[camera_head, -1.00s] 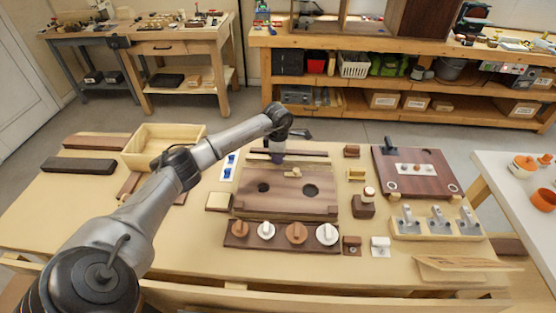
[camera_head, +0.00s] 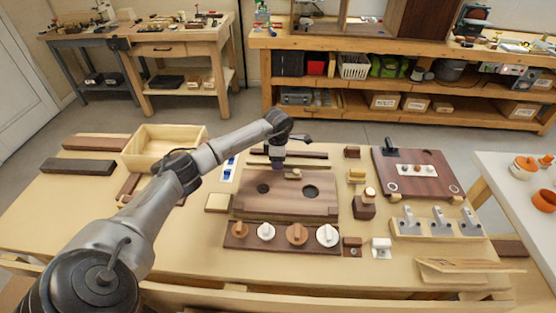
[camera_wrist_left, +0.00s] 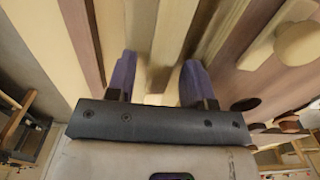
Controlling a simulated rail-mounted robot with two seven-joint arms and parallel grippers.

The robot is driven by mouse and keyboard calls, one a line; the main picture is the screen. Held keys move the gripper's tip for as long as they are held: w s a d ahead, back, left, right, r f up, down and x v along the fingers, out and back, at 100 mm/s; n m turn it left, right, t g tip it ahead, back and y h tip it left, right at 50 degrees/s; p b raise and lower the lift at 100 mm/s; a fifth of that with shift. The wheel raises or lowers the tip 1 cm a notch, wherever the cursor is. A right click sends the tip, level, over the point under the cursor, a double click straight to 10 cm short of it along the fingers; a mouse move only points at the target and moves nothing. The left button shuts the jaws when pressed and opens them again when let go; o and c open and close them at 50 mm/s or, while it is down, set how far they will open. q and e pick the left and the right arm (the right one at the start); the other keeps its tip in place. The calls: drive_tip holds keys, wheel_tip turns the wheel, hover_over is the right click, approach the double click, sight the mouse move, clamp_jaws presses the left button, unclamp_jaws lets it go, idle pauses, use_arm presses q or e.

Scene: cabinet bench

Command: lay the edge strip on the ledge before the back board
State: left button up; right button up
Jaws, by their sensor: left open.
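My left gripper (camera_head: 278,165) reaches in over the back edge of the brown panel with two holes (camera_head: 262,204). In the left wrist view my gripper (camera_wrist_left: 158,82) points down with its two purple fingers apart. Narrow pale and brown strips run lengthwise below and between the fingers; a pale strip (camera_wrist_left: 139,38) lies there, and I cannot tell for sure which is the edge strip. A dark brown strip (camera_head: 307,155) lies along the back of the panel, perhaps the back board. The arm hides part of this area. Nothing is visibly held.
A pale block (camera_head: 295,174) sits on the panel. A row of round knobs on a dark base (camera_head: 283,246) stands in front. An open wooden box (camera_head: 163,143) is at the back left. A dark board (camera_head: 420,183) and a metal-fitted rack (camera_head: 437,233) are on the right.

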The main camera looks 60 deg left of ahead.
use_arm(q)
wheel_tip(320, 180, up, 12)
drive_tip(key=p, duration=0.3)
drive_tip(key=shift+r, duration=0.15)
idle(0.4)
